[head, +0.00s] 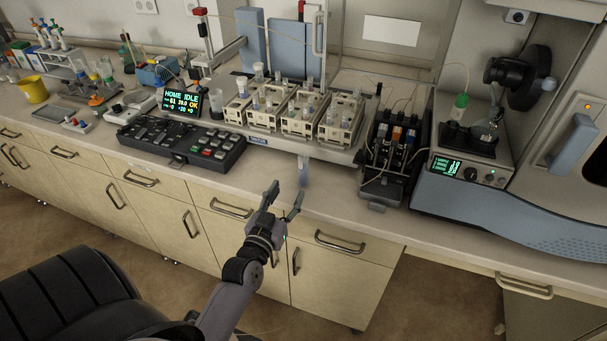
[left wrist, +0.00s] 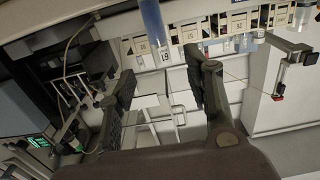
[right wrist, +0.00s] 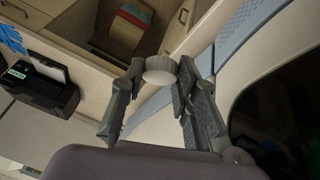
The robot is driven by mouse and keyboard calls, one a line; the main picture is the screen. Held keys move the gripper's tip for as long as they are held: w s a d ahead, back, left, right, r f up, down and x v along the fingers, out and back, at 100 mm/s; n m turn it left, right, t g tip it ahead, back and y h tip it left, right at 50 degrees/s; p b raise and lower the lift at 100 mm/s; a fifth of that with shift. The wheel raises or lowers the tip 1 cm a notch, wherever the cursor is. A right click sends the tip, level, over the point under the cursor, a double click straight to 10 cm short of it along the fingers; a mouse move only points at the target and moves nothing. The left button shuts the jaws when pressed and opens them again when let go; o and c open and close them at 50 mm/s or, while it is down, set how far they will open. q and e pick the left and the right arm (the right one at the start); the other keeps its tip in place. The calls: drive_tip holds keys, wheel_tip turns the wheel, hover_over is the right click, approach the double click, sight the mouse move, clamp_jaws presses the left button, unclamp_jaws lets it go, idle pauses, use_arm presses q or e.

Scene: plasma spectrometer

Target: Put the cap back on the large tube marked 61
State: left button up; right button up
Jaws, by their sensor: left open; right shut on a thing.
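A large translucent tube (head: 304,170) with bluish content stands upright at the bench's front edge, in front of the racks. In the left wrist view the tube (left wrist: 153,18) appears upside down with a small white label that looks like 61. Its top is too small to make out. My left gripper (head: 287,189) is open and empty, just in front of and below the tube; in its wrist view the tube lies beyond the gap between the fingertips (left wrist: 159,76). My right gripper (right wrist: 160,74) is shut on a round white cap (right wrist: 160,69); neither shows in the head view.
Cream racks (head: 300,122) with several tubes stand behind the large tube. A black control panel (head: 180,141) is to the left, and a black pump unit (head: 391,158) to the right. A blue-grey spectrometer (head: 480,205) fills the right side. The bench front between panel and pump is mostly clear.

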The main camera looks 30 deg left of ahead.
sight(302, 171)
use_arm(q)
drive_tip(key=p+x, duration=0.1)
drive_tip(key=x, duration=0.4)
drive_tip(key=shift+w, duration=0.45)
use_arm(e)
drive_tip(key=shift+r, duration=0.65)
use_arm(q)
drive_tip(key=shift+w+a+f, duration=0.1)
drive_tip(key=shift+w+a, duration=0.05)
drive_tip(key=shift+w, duration=0.35)
use_arm(e)
drive_tip(key=shift+w, duration=0.1)
use_arm(q)
drive_tip(key=shift+w+a+p, duration=0.1)
drive_tip(key=shift+w+p, duration=0.3)
drive_tip(key=shift+w, duration=0.05)
use_arm(e)
drive_tip(key=shift+r, duration=0.25)
use_arm(q)
drive_tip(key=x, duration=0.4)
drive_tip(key=shift+w+f+p, duration=0.15)
drive_tip(key=shift+f+p, duration=0.05)
drive_tip(key=shift+p, duration=0.15)
use_arm(e)
drive_tip(key=shift+r, duration=0.3)
